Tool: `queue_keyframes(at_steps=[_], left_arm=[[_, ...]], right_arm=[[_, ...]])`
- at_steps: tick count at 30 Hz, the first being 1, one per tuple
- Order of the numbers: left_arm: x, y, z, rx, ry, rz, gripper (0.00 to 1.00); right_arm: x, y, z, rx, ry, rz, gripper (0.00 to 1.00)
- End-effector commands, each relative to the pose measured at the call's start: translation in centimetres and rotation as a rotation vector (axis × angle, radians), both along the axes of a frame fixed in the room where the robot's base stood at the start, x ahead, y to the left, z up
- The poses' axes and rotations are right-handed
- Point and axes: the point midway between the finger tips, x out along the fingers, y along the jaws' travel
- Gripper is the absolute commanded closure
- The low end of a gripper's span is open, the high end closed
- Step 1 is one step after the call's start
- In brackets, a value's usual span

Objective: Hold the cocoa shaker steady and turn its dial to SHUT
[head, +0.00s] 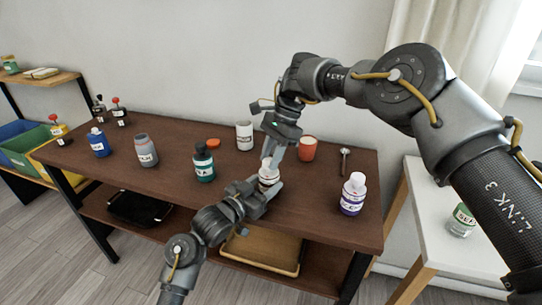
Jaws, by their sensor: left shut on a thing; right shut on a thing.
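The cocoa shaker (267,178) is a small pale container with a dark band, upright at the front middle of the brown table. My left gripper (270,189) comes in low from the front and is shut around its body. My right gripper (270,162) reaches down from above and is shut on its top, where the dial sits. The fingers hide much of the shaker. The dial's marks and its setting are too small and covered to read.
A teal bottle (204,164) stands left of the shaker, and a white-and-purple bottle (353,194) stands to the right. A white mug (244,135), an orange lid (213,142), a terracotta cup (307,148) and a spoon (344,160) are behind.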

Motion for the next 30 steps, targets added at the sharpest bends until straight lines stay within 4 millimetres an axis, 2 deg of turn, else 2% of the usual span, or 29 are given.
queue_keyframes(at_steps=[11, 12, 17, 26, 30], left_arm=[[0.0, 0.0, -0.1, 0.001, 0.002, 0.0, 0.74], [0.0, 0.0, -0.1, 0.001, 0.002, 0.0, 0.74], [0.0, 0.0, -0.1, 0.001, 0.002, 0.0, 0.74], [0.0, 0.0, -0.1, 0.001, 0.002, 0.0, 0.74], [0.0, 0.0, 0.0, 0.001, 0.002, -0.001, 0.74]], right_arm=[[0.0, 0.0, 0.0, -0.001, 0.0, 0.004, 0.91], [0.0, 0.0, 0.0, -0.001, 0.0, 0.004, 0.67], [0.0, 0.0, 0.0, 0.0, 0.0, 0.004, 0.46], [0.0, 0.0, 0.2, 0.0, 0.001, 0.004, 0.46], [0.1, 0.0, 1.6, -0.001, -0.003, 0.002, 0.46]])
